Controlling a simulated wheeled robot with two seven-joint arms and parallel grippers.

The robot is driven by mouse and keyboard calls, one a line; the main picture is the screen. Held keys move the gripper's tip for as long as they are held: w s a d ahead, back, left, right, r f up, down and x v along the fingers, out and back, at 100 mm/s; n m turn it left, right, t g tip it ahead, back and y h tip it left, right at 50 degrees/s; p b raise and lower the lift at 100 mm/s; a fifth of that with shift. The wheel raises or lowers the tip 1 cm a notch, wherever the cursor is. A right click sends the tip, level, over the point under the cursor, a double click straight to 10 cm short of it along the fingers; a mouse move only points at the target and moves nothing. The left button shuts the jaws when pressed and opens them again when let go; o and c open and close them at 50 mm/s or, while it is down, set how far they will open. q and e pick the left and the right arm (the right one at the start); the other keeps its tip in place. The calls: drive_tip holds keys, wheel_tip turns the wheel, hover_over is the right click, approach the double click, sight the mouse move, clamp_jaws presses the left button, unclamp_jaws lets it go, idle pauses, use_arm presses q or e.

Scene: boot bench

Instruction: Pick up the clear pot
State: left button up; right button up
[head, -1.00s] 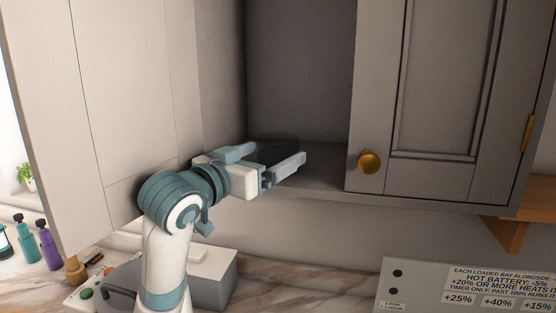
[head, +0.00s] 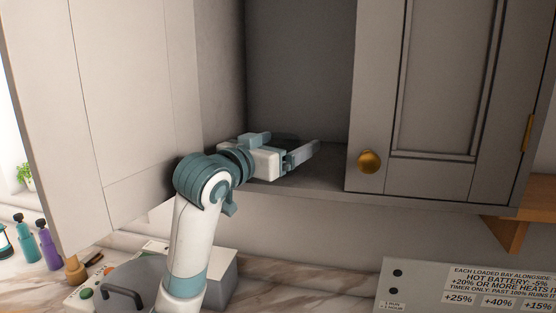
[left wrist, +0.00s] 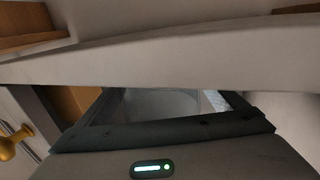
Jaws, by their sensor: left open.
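The clear pot (head: 287,138) is a faint, dark, see-through shape on the floor of the open cabinet, mostly hidden by my left gripper. My left gripper (head: 292,150) is open and reaches into the cabinet, low over its floor. Its fingers appear to lie to either side of the pot; I cannot tell whether they touch it. In the left wrist view, a pale rounded shape (left wrist: 165,103), perhaps the pot, shows within the dark gripper frame. My right gripper is in neither view.
The left cabinet door (head: 125,100) stands open beside my arm. The right door (head: 430,90), with a brass knob (head: 369,161), is shut. Below are a marble counter with a grey box (head: 215,275), several bottles (head: 48,246) and a sign panel (head: 470,287).

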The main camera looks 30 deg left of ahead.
use_arm(q)
drive_tip(key=shift+w, duration=0.65)
drive_tip(key=c, duration=1.2)
drive_tip(key=shift+w+r, duration=0.1)
